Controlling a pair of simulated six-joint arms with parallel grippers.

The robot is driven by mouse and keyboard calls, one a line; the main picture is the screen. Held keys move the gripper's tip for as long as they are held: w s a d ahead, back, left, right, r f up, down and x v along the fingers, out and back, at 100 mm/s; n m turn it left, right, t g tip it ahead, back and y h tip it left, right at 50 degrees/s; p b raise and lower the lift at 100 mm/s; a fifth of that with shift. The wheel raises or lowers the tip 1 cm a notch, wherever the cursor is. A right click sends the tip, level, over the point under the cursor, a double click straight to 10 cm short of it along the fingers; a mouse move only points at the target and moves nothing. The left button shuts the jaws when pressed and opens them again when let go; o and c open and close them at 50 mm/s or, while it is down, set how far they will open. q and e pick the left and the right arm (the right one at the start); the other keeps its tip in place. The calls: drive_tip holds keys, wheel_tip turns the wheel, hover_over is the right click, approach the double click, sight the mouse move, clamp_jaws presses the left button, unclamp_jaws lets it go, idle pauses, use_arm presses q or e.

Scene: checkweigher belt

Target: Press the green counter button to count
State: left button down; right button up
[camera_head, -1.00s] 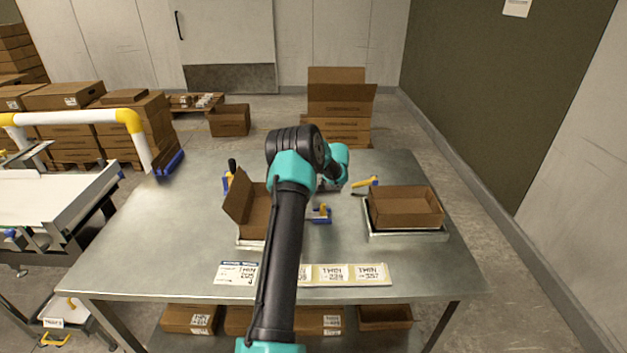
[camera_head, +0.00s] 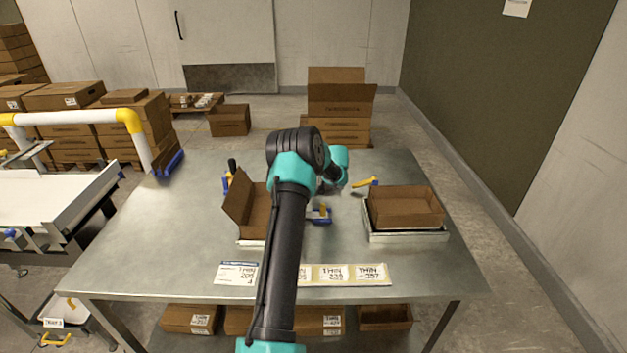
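No green counter button can be made out; the arm may cover part of the table where it could be. One teal and black arm of mine (camera_head: 287,235) rises from the bottom, slightly left of centre, and reaches over the table; I take it as the left one. Its wrist (camera_head: 338,165) bends down over the table's middle. The left gripper (camera_head: 327,187) is almost wholly hidden by the wrist, so its fingers and anything between them cannot be judged. No second arm or gripper shows.
A white conveyor (camera_head: 45,200) stands left. The left tabletop is clear.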

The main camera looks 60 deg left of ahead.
use_arm(q)
drive_tip(key=shift+f, duration=0.4)
idle(0.6)
drive_tip(key=shift+r, duration=0.85)
drive_tip(key=shift+r, duration=2.5)
